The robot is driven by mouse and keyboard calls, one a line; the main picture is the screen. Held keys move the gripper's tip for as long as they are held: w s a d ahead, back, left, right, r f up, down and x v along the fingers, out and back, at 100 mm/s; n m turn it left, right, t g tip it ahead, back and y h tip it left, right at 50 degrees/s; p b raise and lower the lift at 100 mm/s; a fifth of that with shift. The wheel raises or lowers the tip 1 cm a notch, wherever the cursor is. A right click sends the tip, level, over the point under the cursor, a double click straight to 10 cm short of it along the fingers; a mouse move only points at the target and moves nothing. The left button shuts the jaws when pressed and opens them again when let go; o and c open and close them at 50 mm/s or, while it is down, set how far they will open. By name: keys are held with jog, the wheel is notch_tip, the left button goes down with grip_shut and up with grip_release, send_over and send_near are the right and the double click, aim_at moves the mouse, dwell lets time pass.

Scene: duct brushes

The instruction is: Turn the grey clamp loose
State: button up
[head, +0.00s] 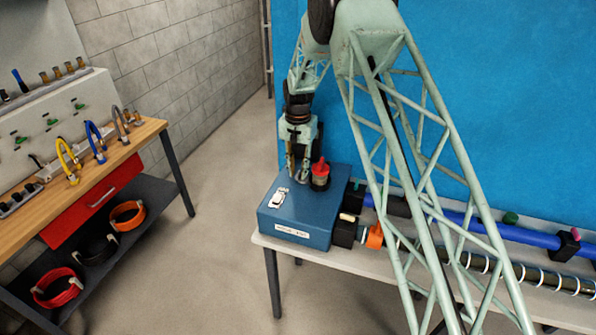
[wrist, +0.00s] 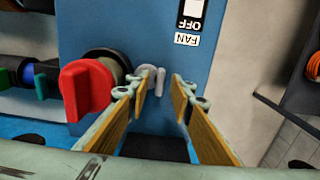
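A small light grey piece, which looks like the grey clamp's handle (wrist: 160,84), shows in the wrist view against the blue box (wrist: 120,22), just right of the red handle (wrist: 88,90). My gripper (wrist: 160,84) is open, with its fingertips on either side of the grey piece. A gap shows on the right; on the left the fingertip overlaps it, and I cannot tell whether they touch. In the head view my gripper (head: 298,178) is low over the box (head: 315,207), left of the red handle (head: 320,170), and the grey piece cannot be made out.
A white switch (head: 279,197) is on the box's top, with a FAN OFF label in the wrist view (wrist: 188,28). Blue pipe (head: 480,228) and an orange part (head: 375,237) lie right. A wooden bench (head: 105,180) with coloured hoops stands left, across open floor.

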jog(key=shift+c, duration=0.5)
grip_shut()
